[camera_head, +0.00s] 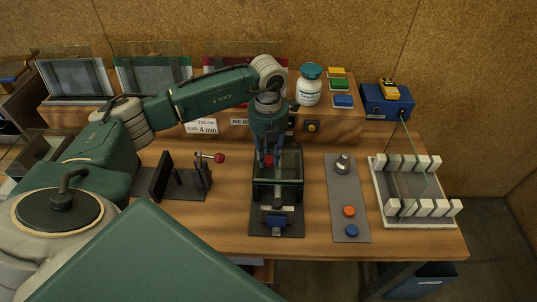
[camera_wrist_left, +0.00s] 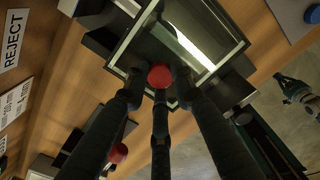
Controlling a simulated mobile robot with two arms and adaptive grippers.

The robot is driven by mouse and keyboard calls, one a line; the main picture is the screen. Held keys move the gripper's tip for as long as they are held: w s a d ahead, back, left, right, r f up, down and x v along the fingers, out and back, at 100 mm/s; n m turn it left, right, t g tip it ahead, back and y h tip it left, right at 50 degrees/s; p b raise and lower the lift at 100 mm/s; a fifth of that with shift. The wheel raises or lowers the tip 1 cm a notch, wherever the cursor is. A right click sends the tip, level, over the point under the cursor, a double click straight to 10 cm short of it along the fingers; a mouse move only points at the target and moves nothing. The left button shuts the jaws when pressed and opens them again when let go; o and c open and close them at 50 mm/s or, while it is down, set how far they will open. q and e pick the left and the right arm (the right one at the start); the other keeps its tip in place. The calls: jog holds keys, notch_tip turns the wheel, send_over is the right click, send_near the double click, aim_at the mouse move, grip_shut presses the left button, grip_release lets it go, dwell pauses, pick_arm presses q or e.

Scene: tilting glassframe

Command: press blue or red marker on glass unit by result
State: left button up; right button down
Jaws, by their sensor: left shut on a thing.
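My left gripper (camera_head: 267,162) reaches down over the middle fixture, its fingers closed around a red ball knob. The knob (camera_wrist_left: 160,76) shows between the fingertips in the left wrist view. A small framed glass unit (camera_head: 278,180) sits in the dark fixture under the gripper, partly hidden by it. A red-orange round marker (camera_head: 348,211) and a blue round marker (camera_head: 351,230) lie on a grey strip to the right. What looks like my right gripper (camera_wrist_left: 288,88) shows small at the right edge of the left wrist view; its jaws are unclear.
A clamp stand with another red knob (camera_head: 219,158) stands left of the fixture. A white slotted rack (camera_head: 415,212) holds a glass pane at right. A white bottle (camera_head: 309,88), coloured blocks and a blue box (camera_head: 388,104) stand on the back shelf, with framed panes at left.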

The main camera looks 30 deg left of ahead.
pick_arm(q)
jog(key=o, duration=0.8)
jog(key=shift+o, duration=0.2)
pick_arm(e)
jog(key=shift+w, duration=0.3)
jog(key=shift+s+a, duration=0.1)
pick_arm(q)
jog(key=shift+r, duration=0.35)
notch_tip(320, 180, up, 11)
jog(key=shift+r, duration=0.2)
